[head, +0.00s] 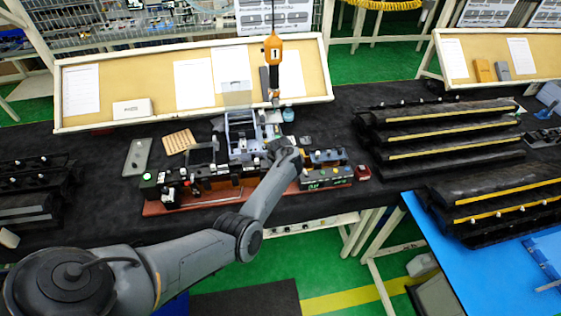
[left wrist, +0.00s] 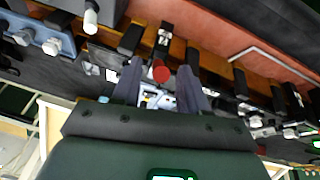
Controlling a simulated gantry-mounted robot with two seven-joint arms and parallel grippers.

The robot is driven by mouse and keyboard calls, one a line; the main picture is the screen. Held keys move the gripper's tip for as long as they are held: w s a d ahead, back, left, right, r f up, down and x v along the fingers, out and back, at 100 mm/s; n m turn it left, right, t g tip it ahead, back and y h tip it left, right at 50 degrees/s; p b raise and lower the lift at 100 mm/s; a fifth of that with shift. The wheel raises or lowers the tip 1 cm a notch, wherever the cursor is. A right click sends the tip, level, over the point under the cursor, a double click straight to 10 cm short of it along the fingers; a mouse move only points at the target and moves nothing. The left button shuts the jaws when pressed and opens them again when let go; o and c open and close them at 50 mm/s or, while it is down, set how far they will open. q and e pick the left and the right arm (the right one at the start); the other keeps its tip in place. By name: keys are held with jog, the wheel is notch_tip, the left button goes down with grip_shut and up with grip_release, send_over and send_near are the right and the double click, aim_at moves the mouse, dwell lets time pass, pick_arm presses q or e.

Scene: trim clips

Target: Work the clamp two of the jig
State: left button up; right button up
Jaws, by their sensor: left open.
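The jig (head: 215,196) is a long reddish-brown base on the black bench, carrying a row of dark clamps and small boxes. My left gripper (head: 279,146) is over the middle of the jig, its fingers mostly hidden by my arm. In the left wrist view my left gripper (left wrist: 160,68) is open, one dark finger on each side of a red knob (left wrist: 161,72). The knob appears between the fingers, with gaps at both sides; I cannot tell its depth. Several black clamps stand along the jig base (left wrist: 230,65). I cannot tell which is clamp two.
An orange tool (head: 273,50) hangs above the bench behind the jig. A blue-grey fixture (head: 240,130) stands behind the jig's middle. Black racks with yellow strips (head: 440,135) fill the right side. A grey plate (head: 136,157) and a tan grid block (head: 179,141) lie at left.

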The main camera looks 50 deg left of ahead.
pick_arm(q)
jog(key=p+v, duration=0.1)
jog(key=v, duration=0.6)
jog(key=shift+r, duration=0.3)
jog(key=shift+s+d, duration=0.1)
